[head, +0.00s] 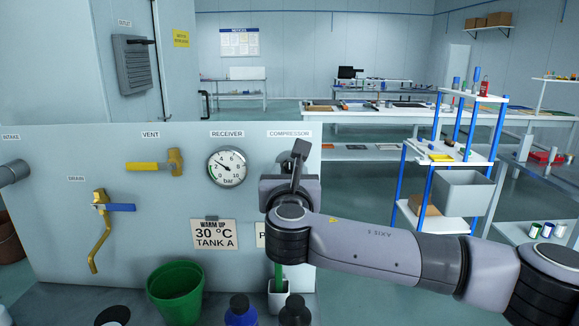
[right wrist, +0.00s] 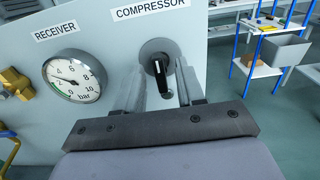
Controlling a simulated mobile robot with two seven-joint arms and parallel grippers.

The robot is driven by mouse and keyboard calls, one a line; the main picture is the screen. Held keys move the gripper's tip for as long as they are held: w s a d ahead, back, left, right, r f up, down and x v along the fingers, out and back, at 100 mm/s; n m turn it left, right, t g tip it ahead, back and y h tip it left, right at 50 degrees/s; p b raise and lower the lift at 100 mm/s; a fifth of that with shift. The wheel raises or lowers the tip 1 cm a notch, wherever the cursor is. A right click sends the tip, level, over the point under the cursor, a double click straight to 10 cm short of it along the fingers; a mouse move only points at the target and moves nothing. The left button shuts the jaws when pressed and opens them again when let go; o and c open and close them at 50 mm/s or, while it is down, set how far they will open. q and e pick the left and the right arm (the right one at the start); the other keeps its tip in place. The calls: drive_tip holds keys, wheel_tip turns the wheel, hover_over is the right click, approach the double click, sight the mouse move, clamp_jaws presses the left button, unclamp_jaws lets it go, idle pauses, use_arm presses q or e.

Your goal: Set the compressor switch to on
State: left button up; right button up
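The compressor switch (right wrist: 160,68) is a black lever on a round dark base, under the COMPRESSOR label (right wrist: 150,9) on the pale panel. In the right wrist view its lever points down, leaning slightly right. My right gripper (right wrist: 160,80) is open, with one finger on each side of the lever and gaps visible between. Whether the fingertips reach the panel cannot be told. In the head view my right gripper (head: 299,150) is in front of the panel below the COMPRESSOR label (head: 289,133) and mostly hides the switch. My left gripper is not in view.
Left of the switch are the receiver gauge (head: 227,167), the yellow vent valve (head: 155,165) and the blue-handled drain valve (head: 115,207). A green bucket (head: 175,290) and bottles stand below. A blue-posted shelf (head: 433,180) stands to the right, beyond my right arm.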

drive_tip(key=shift+w, duration=1.2)
clamp_jaws()
